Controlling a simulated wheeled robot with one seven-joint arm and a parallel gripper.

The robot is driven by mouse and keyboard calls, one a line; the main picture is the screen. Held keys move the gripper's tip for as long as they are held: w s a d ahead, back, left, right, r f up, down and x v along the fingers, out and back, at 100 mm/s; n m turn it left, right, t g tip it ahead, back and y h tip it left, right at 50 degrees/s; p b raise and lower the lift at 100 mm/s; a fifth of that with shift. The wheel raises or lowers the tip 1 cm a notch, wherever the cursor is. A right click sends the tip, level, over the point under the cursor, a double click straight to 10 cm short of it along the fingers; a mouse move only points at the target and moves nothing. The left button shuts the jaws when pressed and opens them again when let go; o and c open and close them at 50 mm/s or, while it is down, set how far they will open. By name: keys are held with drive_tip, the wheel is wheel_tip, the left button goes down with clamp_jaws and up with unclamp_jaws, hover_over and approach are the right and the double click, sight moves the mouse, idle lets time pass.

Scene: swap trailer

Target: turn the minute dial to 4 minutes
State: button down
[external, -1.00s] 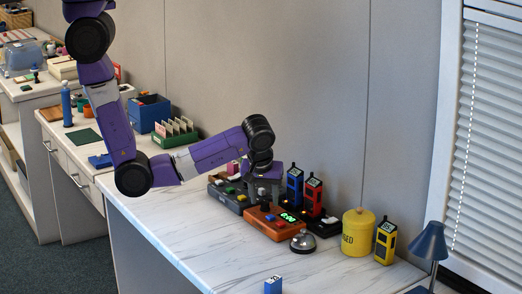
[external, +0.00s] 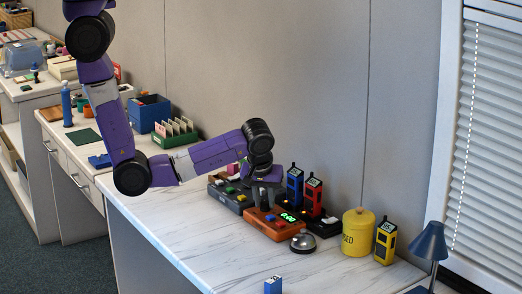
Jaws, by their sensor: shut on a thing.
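The orange timer box (external: 262,224) stands on the white marbled counter. My gripper (external: 264,202) points down over the box's back left part. It is shut on the dark minute dial there. The fingers and wrist hide most of the dial, so its pointer and marks cannot be read.
A dark box with coloured buttons (external: 230,195) stands close left of the timer. A silver bell (external: 303,242) is close at its right front. Blue (external: 295,186) and red (external: 313,197) handsets stand behind. A yellow canister (external: 358,233) is further right. The counter's front is mostly clear.

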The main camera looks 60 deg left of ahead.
drive_tip(key=shift+r, duration=0.15)
drive_tip(key=m+p, duration=0.3)
drive_tip(key=shift+a+r+t+h, duration=0.1)
drive_tip(key=shift+a+t+h, duration=0.05)
drive_tip(key=shift+t+h, duration=0.25)
drive_tip(key=shift+m+t+h+p, duration=0.3)
drive_tip(key=shift+m+h+p, duration=0.4)
drive_tip(key=shift+m+p, duration=0.85)
drive_tip(key=shift+f+m, duration=0.2)
drive_tip(key=shift+m, duration=0.15)
drive_tip(key=c, duration=1.2)
unclamp_jaws()
drive_tip(key=shift+b+v, duration=0.55)
drive_tip(key=shift+v, duration=3.35)
